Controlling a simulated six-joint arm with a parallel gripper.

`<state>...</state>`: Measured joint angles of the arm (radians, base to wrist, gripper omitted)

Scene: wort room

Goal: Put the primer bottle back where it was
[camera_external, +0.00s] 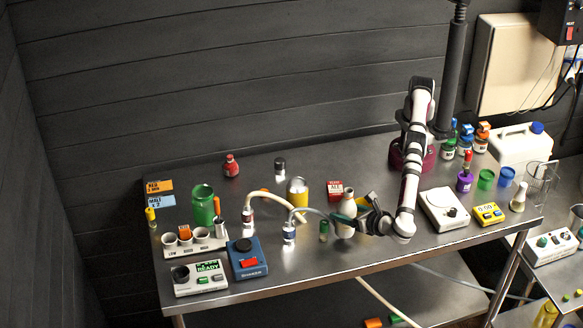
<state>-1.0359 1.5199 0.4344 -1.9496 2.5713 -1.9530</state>
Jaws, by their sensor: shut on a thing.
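My gripper (355,213) is low over the front middle of the steel table, with its fingers at a pale cream-necked bottle (348,207). It is shut on this bottle, which looks nearly upright. The fingers hide part of its body, and I cannot tell whether its base touches the table. No readable label shows which bottle is the primer bottle, so I cannot confirm that this is it. A small green vial (324,231) stands just left of the held bottle.
A white scale (444,209) and a yellow meter (488,214) stand right. The table's back left middle is mostly clear.

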